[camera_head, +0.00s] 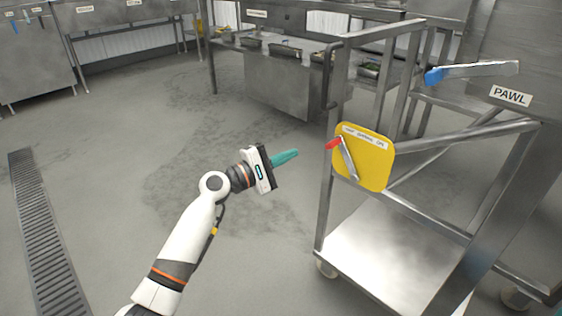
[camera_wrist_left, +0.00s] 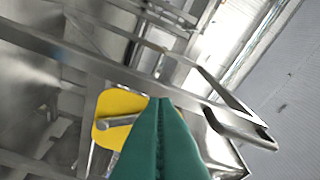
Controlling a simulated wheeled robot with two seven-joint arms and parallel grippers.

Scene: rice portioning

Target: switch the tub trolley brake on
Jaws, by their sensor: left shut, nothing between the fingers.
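The tub trolley (camera_head: 395,253) stands at the right, a steel frame with a low shelf and casters. A yellow plate (camera_head: 375,165) with a label is fixed to its left side. On the plate is a metal brake lever (camera_head: 349,160) with a red end at its upper left. My left gripper (camera_head: 297,153) is shut and empty, its green fingers pointing right, a little left of the lever and apart from it. In the left wrist view, the green fingertips (camera_wrist_left: 160,102) cover part of the yellow plate (camera_wrist_left: 118,103); the lever (camera_wrist_left: 118,122) shows left of them, its red end hidden.
A blue-ended lever (camera_head: 470,71) beside a PAWL label sits higher on the trolley. Steel frame posts stand close to the plate. A steel table (camera_head: 280,85) with trays is behind. Open floor with a drain grate (camera_head: 45,240) lies left.

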